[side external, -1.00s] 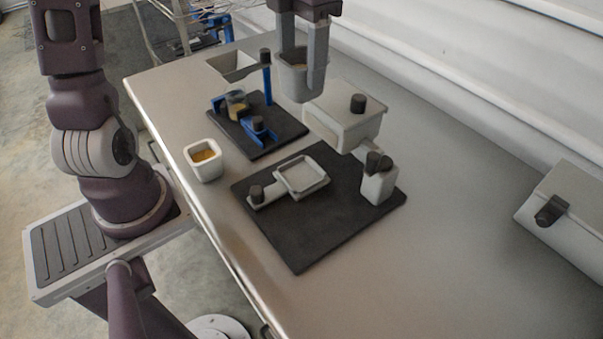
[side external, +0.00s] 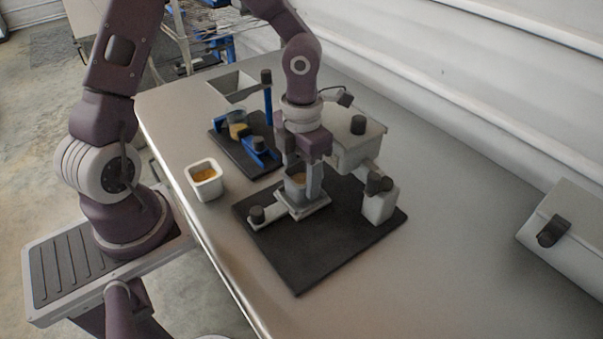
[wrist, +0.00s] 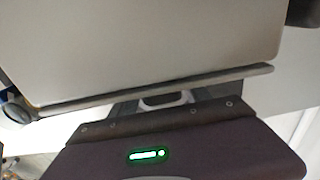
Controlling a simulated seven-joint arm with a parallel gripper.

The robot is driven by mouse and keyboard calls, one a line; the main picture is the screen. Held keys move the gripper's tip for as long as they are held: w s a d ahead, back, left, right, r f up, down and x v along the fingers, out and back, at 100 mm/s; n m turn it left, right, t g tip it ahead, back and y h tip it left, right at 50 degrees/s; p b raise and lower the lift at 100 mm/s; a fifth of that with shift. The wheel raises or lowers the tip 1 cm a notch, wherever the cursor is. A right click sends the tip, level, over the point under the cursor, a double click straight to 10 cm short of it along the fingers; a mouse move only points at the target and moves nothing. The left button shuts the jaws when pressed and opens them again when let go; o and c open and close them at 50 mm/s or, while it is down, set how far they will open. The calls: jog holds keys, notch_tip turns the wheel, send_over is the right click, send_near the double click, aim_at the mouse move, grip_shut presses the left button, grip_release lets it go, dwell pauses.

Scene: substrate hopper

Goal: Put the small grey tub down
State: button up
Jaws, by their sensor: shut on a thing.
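The small grey tub (side external: 296,189) is between the two fingers of my gripper (side external: 300,182), which is shut on it. The tub is upright with some orange-brown material inside. It is over the square light-grey tray (side external: 318,208) of the stand on the front dark mat. I cannot tell whether its base touches the tray. In the wrist view, the tub and fingertips are hard to make out behind the purple gripper body.
A white tub (side external: 205,185) with orange contents stands at left. A blue-framed fixture (side external: 266,105) is on the rear dark mat. A light-grey box (side external: 362,146) is right behind my gripper. A small dark-knobbed block (side external: 380,207) stands to the right.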

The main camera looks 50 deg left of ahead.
jog(key=o, duration=1.7)
jog(key=shift+f, duration=0.1)
jog(key=shift+c, duration=0.2)
